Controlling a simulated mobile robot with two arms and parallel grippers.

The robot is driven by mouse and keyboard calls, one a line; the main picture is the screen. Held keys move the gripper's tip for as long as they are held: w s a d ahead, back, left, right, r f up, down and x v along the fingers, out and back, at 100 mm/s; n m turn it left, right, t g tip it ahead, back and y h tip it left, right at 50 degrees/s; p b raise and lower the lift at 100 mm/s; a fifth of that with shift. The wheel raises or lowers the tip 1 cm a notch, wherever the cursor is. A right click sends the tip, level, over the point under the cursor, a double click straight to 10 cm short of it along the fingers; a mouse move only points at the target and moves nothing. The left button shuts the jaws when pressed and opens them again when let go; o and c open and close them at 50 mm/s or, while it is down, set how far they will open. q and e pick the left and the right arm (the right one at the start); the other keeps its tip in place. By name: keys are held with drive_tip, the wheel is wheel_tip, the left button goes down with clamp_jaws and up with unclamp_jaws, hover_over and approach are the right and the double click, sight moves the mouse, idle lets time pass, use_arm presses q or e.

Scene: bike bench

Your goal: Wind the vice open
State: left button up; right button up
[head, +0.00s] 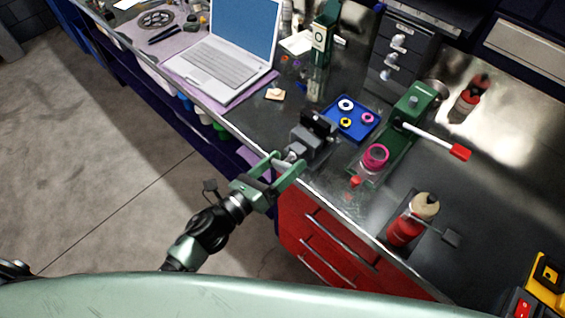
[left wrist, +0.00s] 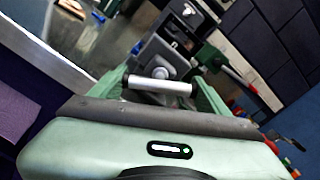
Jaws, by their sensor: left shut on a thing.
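The grey vice (head: 311,143) stands at the front edge of the steel bench, with its dark jaws on top. The width of the jaw gap cannot be made out. My left gripper (head: 287,162) reaches in from the front, just off the bench edge. Its green fingers are shut on the vice's silver handle bar (left wrist: 160,86), which lies crosswise between them in the left wrist view. The vice body (left wrist: 165,62) shows just beyond the bar. In the head view the handle is mostly hidden by the fingers. My right gripper is not in view.
A blue tray (head: 364,131) with coloured rings sits behind the vice. A green tool with a red-tipped lever (head: 436,138) stands to the right, near a pink ring roll (head: 375,157). A red bottle (head: 405,230) stands near the front edge. A laptop (head: 222,65) is at left.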

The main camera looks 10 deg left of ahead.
use_arm(q)
drive_tip(key=o, duration=1.4)
drive_tip(key=shift+w, duration=0.1)
drive_tip(key=shift+c, duration=0.2)
drive_tip(key=b+v, duration=0.3)
drive_tip(key=v, duration=0.5)
